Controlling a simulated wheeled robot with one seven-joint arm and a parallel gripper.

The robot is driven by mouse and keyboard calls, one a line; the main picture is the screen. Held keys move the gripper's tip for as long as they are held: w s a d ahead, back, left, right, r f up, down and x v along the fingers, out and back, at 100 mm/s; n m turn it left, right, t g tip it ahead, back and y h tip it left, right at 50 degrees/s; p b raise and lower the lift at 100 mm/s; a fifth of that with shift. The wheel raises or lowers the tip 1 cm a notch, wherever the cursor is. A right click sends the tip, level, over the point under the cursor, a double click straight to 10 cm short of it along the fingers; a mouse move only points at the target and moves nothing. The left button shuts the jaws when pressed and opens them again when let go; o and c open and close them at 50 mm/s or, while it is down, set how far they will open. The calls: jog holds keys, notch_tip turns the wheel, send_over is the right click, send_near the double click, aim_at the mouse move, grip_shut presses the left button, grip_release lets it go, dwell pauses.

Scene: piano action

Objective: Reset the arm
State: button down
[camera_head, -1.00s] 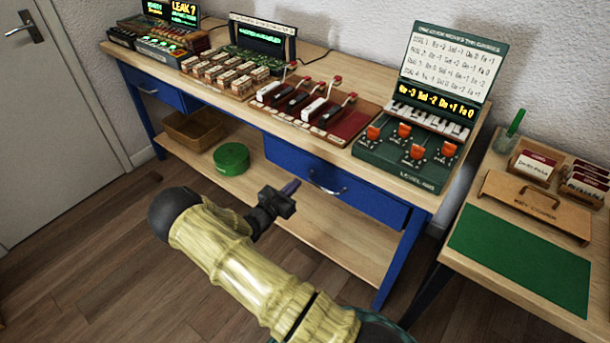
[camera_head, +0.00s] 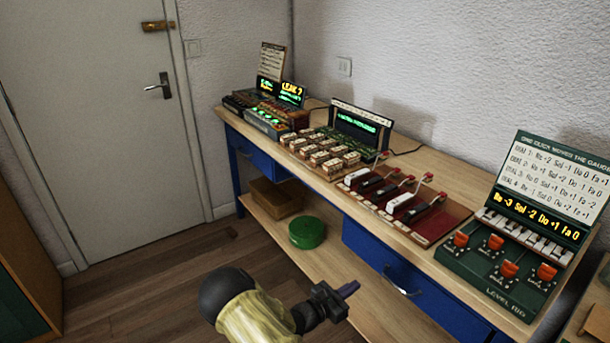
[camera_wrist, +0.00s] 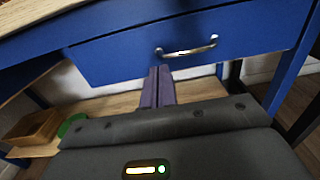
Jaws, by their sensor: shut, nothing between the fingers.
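My gripper (camera_head: 347,289) is in front of the blue workbench, below the tabletop and left of the metal handle of the blue drawer (camera_head: 368,251). Its fingers are shut with nothing between them. In the wrist view the closed purple fingers (camera_wrist: 158,86) point toward the drawer front (camera_wrist: 110,52) and its handle (camera_wrist: 187,47), apart from them as far as I can tell. My arm is bent, and only its lower part shows in the head view.
The wooden bench top (camera_head: 415,160) holds a lever panel (camera_head: 405,206), a block panel (camera_head: 318,155) and a green slider rig (camera_head: 498,262). A green round tin (camera_head: 307,232) and a wooden box (camera_head: 275,197) are on the lower shelf. Open floor lies left, before the door (camera_head: 95,110).

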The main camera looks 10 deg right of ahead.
jog(key=s+d+r+m+g+y, duration=0.1)
jog(key=s+r+m+g+y, duration=0.3)
jog(key=s+m, duration=0.35)
jog(key=s+r+m+g+y, duration=0.2)
jog(key=s+m+g+y, duration=0.3)
jog(key=s+m+g, duration=0.3)
jog(key=s+a+r+m+t+y, duration=0.6)
jog(key=s+r+m+y, duration=0.15)
jog(key=r, duration=0.35)
notch_tip(320, 180, up, 19)
jog(key=w+p, duration=0.1)
jog(key=p, duration=1.8)
jog(key=shift+m+h, duration=0.3)
jog(key=shift+h, duration=0.05)
